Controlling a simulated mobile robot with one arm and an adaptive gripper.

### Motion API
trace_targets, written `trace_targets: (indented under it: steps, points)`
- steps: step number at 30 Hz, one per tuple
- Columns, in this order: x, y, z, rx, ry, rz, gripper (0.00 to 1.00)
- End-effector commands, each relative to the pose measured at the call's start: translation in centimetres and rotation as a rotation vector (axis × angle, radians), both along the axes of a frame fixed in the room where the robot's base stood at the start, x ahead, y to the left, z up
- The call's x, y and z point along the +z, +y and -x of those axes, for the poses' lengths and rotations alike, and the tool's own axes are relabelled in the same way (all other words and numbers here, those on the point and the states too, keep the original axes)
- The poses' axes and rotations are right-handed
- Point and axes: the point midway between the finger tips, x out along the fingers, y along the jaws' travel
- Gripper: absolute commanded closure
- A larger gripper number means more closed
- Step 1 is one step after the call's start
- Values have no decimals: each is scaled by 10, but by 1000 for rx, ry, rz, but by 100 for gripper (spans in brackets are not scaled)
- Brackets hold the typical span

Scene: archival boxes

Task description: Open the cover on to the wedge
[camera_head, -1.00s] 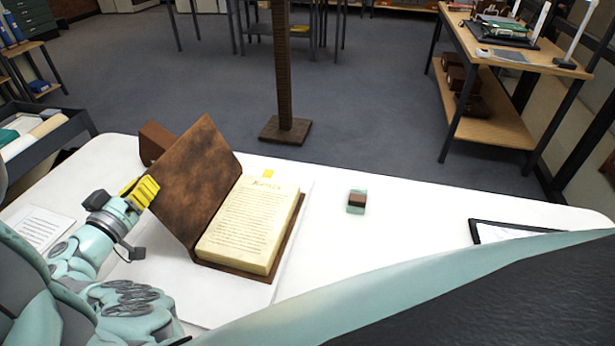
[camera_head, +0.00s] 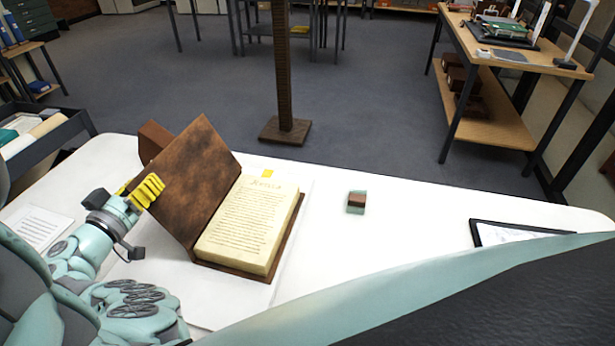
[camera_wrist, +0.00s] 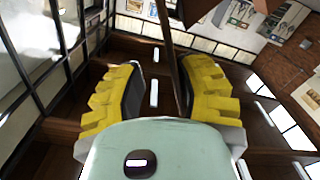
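The open book (camera_head: 245,225) lies on a white table, with its printed page block facing up. Its brown cover (camera_head: 195,180) stands raised on the left and leans outward. A brown block, apparently the wedge (camera_head: 153,138), shows partly behind the cover; the cover hides the rest, and I cannot tell whether they touch. My gripper (camera_head: 138,191) is at the cover's left edge. In the wrist view its yellow fingers (camera_wrist: 155,92) are spread wide, with a thin dark strip, apparently the cover's edge (camera_wrist: 174,60), between them, close to the right finger.
A small brown and teal block (camera_head: 356,202) lies right of the book. A dark-framed sheet (camera_head: 510,235) is at the table's right and a printed paper (camera_head: 38,226) at its left. A dark post (camera_head: 284,80) stands beyond the table. The table between book and frame is mostly clear.

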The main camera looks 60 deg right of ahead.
Motion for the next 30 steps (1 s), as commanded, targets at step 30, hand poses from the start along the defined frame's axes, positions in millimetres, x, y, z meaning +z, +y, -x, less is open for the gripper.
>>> trace_targets:
  steps: [30]
  points:
    - [0,114,40,1,1,1,67]
